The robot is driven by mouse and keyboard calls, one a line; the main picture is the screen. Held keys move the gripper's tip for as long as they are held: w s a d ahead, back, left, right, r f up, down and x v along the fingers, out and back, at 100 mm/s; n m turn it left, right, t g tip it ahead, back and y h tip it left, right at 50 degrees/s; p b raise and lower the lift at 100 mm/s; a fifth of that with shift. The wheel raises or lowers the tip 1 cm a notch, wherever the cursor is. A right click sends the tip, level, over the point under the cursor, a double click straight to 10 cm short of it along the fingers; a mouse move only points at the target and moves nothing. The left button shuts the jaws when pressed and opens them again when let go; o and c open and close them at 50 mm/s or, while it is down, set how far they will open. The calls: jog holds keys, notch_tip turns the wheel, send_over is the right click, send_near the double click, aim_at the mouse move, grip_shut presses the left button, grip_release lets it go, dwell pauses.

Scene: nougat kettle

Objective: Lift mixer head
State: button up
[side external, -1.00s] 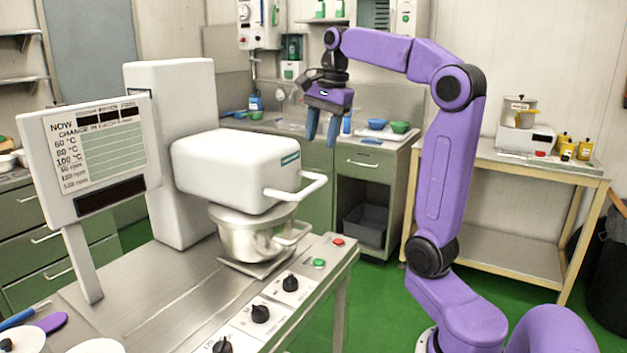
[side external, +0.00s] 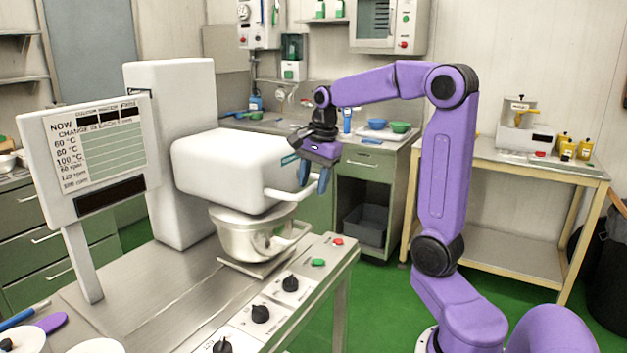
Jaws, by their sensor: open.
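The white mixer head (side external: 225,172) is lowered over a steel bowl (side external: 240,238) on the bench. A white bar handle (side external: 290,194) sticks out from the front of the head. My gripper (side external: 313,180) points down at the handle's outer end, with its blue fingers open and nothing seen between them.
A white display panel (side external: 95,155) stands at the bench's left. Black knobs (side external: 260,313), a green button (side external: 318,262) and a red button (side external: 338,241) line the bench's front edge. Behind is a counter with blue and green bowls (side external: 399,127).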

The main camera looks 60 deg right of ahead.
grip_shut()
jog(key=shift+r, duration=0.1)
notch_tip(320, 180, up, 16)
jog(key=shift+r, duration=0.25)
dwell(0.5)
grip_release()
